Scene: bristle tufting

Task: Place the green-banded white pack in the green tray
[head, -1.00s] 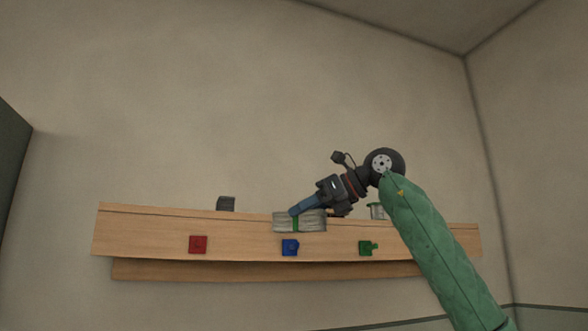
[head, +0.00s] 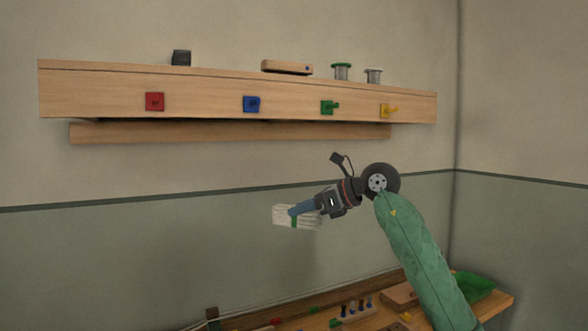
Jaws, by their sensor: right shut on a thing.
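The green-banded white pack (head: 282,216) is a pale block with a green band near its middle. My right gripper (head: 296,210) is shut on it and holds it in the air, in front of the wall and below the shelf. The green tray (head: 478,284) lies at the right end of the workbench at lower right, partly hidden behind my right arm. I cannot make out anything inside it. My left gripper is not in view.
A wooden shelf (head: 210,97) on the wall bears red, blue, green and yellow pegs, a dark block (head: 181,58), a wooden piece (head: 287,67) and two small jars (head: 342,72). The workbench (head: 495,303) below holds a rack of small pegs (head: 353,311) and other parts.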

